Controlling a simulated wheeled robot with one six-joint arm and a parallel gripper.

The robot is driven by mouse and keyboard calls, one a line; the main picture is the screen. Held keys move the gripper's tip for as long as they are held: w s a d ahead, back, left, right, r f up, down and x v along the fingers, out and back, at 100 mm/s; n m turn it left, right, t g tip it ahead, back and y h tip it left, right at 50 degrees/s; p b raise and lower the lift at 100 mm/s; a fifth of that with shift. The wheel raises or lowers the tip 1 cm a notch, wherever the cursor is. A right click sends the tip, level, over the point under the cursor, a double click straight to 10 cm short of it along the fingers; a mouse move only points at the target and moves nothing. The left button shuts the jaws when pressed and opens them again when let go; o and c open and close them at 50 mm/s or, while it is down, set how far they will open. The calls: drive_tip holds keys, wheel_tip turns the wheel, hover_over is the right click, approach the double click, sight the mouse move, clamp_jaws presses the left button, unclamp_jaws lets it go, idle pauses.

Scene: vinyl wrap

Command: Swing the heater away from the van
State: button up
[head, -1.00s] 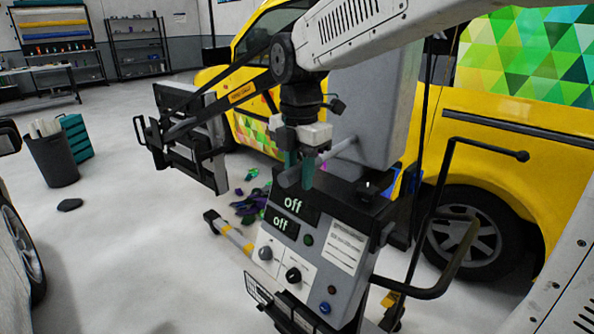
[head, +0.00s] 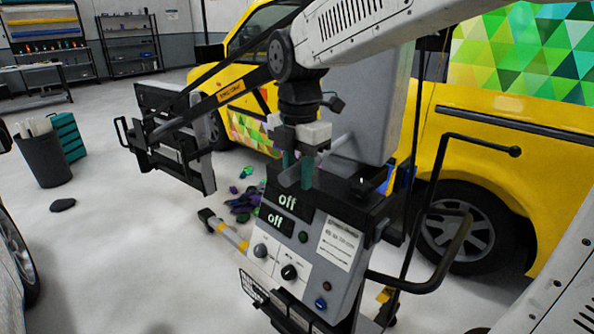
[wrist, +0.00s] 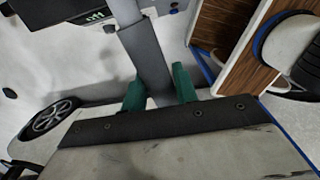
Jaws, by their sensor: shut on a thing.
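My gripper (head: 298,170) has teal fingers shut on a grey bar (head: 330,155) above the control box. In the wrist view the bar (wrist: 148,60) runs between the two teal fingers (wrist: 158,88). Part of the heater stand is hidden behind the box and my arm.
A dark bin (head: 42,160) and a teal drawer unit (head: 67,137) stand at the left. Crumpled coloured scraps (head: 243,203) lie on the floor before the van. Another car's wheel (head: 14,250) shows at the left edge. Floor between bin and heater is mostly clear.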

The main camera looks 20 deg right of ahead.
drive_tip(key=shift+o, duration=0.2)
drive_tip(key=shift+s+d, duration=0.35)
drive_tip(key=shift+s, duration=0.25)
drive_tip(key=shift+s+d, duration=0.3)
drive_tip(key=shift+s, duration=0.3)
drive_tip(key=shift+a, duration=0.15)
idle(0.4)
drive_tip(key=o, duration=1.1)
drive_tip(key=shift+w+a, duration=0.1)
drive_tip(key=shift+a, duration=0.05)
wheel_tip(320, 180, up, 10)
drive_tip(key=shift+d, duration=0.2)
